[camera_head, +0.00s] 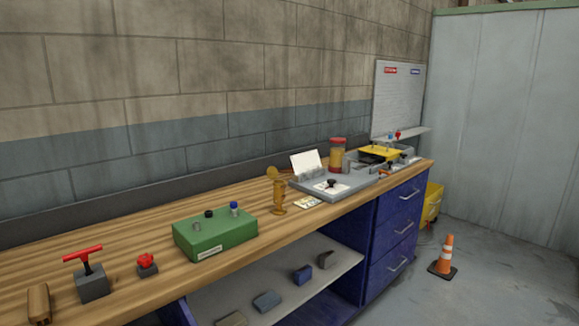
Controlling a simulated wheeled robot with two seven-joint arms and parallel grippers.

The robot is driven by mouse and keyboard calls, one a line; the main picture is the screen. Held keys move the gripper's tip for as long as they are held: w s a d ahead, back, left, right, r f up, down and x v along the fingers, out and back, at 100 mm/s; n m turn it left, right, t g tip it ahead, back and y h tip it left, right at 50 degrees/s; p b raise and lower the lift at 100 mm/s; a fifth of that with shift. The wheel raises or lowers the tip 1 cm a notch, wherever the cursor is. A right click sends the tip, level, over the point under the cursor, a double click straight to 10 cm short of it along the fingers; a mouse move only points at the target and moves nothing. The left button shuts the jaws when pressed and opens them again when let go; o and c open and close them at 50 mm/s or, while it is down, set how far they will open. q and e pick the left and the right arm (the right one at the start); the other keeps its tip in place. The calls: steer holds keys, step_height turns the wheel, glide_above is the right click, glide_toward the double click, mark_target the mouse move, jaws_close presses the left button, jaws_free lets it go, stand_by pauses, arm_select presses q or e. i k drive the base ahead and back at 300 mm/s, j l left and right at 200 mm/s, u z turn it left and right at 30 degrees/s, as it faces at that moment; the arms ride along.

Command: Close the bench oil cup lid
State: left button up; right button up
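A small brass-coloured oil cup (279,197) stands upright on the wooden bench top (130,241), near its front edge. A rounded brass piece that looks like its lid (272,172) sits at the top, tipped to the left. A thin arm-like part extends right from the top. The cup is small in view, so I cannot tell exactly how far the lid is open. Neither of my grippers shows in the head view.
A green box (215,235) with knobs stands left of the cup, and a grey plate (337,184) with a black knob stands right. A red T-handle block (91,287) and red knob (147,265) are farther left. An orange cone (446,256) stands on the floor.

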mark_target(273, 172)
steer(key=i+l, duration=0.15)
steer(key=l, duration=0.25)
steer(key=i+l, duration=0.15)
steer(key=l, duration=0.3)
steer(key=i+l+u, duration=0.1)
steer(key=l, duration=0.3)
steer(key=i+l, duration=0.15)
steer(key=l, duration=0.3)
steer(key=i+l, duration=0.15)
steer(key=l, duration=0.25)
steer(key=i+l+u, duration=0.1)
steer(key=i, duration=0.4)
steer(key=i+l+u, duration=0.1)
steer(key=i, duration=0.4)
